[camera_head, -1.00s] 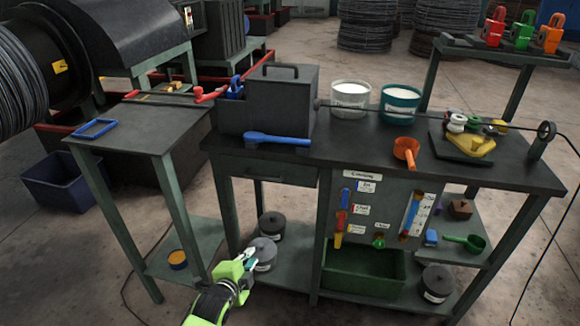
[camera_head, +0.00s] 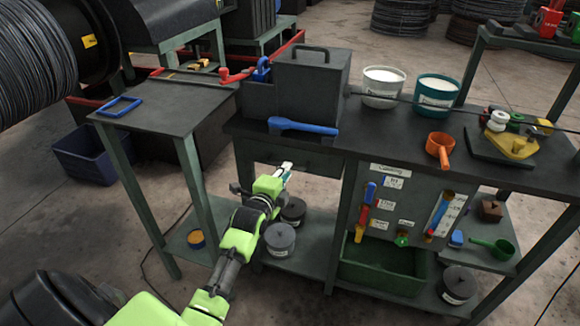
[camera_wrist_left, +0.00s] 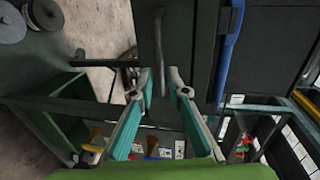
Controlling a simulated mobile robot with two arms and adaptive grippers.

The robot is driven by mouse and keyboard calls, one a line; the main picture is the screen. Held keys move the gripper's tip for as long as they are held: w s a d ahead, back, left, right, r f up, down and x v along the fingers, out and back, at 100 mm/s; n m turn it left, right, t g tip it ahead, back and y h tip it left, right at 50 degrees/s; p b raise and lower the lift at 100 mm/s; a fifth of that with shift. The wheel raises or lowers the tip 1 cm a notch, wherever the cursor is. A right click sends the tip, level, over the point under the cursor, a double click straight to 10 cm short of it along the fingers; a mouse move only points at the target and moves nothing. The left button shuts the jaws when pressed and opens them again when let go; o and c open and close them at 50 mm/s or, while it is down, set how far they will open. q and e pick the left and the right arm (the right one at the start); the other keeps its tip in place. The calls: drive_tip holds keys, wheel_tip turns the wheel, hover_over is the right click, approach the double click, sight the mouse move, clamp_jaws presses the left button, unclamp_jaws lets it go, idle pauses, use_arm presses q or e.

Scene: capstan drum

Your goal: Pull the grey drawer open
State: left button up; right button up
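The grey drawer (camera_head: 318,162) is under the bench top, below the blue brush, and looks shut. Its front also shows in the left wrist view (camera_wrist_left: 182,30), with its bar handle (camera_wrist_left: 160,40) running up the picture. My left gripper (camera_head: 287,167) is in front of the drawer and hides part of it, including the handle, in the head view. In the wrist view its two fingers (camera_wrist_left: 158,78) are apart and empty, and the handle's near end shows in the gap between the tips. I cannot tell whether they touch it. My right gripper is not in view.
A blue brush (camera_head: 303,127) and a dark box (camera_head: 312,85) stand on the bench above the drawer. Lidded cans (camera_head: 280,238) and a green bin (camera_head: 385,270) are on the lower shelf. A side table (camera_head: 165,108) stands to the left.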

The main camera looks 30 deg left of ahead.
use_arm(q)
drive_tip(key=shift+x, duration=2.25)
drive_tip(key=shift+c, duration=0.3)
clamp_jaws()
